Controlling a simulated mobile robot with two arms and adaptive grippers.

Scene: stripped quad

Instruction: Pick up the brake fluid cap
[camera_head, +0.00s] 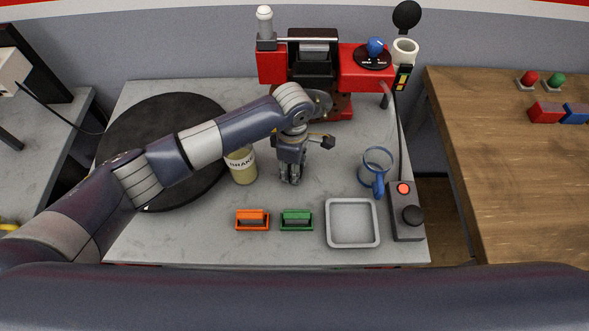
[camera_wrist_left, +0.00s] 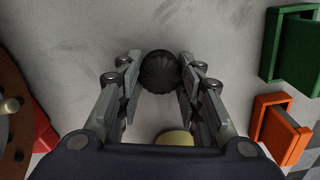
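The brake fluid cap is a dark, ribbed round cap (camera_wrist_left: 159,70), seen from above between the fingertips of my left gripper (camera_wrist_left: 160,85) in the left wrist view. The fingers stand apart on either side of it, close to its edges; I cannot tell whether they touch it. In the head view my left gripper (camera_head: 291,181) points down at the table, and I cannot make out the cap there. The pale yellow brake fluid bottle (camera_head: 243,169) stands just left of the gripper, partly behind my arm; its top shows in the wrist view (camera_wrist_left: 174,138). My right gripper is not in view.
A red machine (camera_head: 272,66) is behind; a dark round disc (camera_head: 130,125) lies left.

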